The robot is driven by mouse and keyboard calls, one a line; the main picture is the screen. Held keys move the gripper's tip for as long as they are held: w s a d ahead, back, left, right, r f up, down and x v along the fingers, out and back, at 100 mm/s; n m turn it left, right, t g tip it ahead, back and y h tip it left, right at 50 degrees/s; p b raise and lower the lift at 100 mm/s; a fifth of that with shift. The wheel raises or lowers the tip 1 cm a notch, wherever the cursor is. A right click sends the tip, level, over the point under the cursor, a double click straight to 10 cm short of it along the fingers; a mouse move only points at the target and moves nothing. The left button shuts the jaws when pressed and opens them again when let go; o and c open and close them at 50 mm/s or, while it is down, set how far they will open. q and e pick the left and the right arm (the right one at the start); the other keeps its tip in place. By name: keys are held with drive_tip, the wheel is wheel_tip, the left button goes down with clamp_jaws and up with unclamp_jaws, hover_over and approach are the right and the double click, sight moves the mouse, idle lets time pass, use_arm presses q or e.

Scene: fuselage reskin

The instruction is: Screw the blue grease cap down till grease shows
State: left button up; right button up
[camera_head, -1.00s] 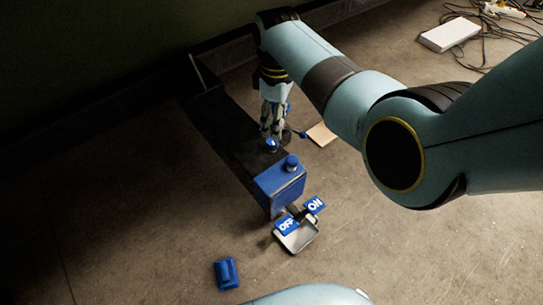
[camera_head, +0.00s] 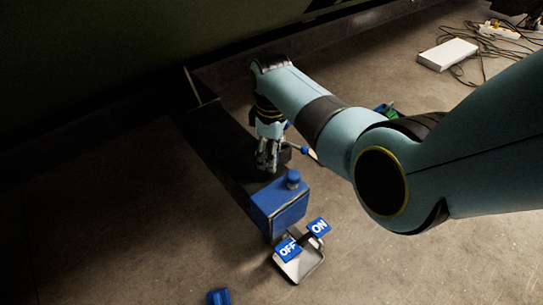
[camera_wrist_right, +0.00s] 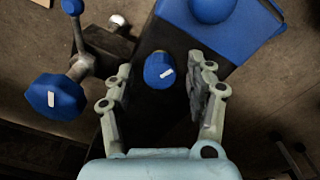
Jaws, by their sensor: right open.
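The blue cap (camera_wrist_right: 158,70), round with a white mark, stands on the dark beam between my right gripper's fingers in the right wrist view. I take it for the grease cap. My right gripper (camera_wrist_right: 162,88) is open, with a finger on each side of the cap and a visible gap to both. In the head view my right gripper (camera_head: 267,160) points down over the dark beam (camera_head: 215,140), and its fingers hide the cap. No grease shows around the cap. My left gripper is not in view.
A blue box (camera_head: 280,206) with a round blue knob (camera_head: 293,180) stands at the beam's near end. A blue valve handle (camera_wrist_right: 55,97) is left of the gripper. An OFF/ON pedal (camera_head: 300,262) and a blue block (camera_head: 219,297) lie on the floor. A white box (camera_head: 447,54) and cables are far right.

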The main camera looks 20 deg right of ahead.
drive_tip(key=shift+f, duration=0.2)
drive_tip(key=shift+c, duration=0.2)
clamp_jaws()
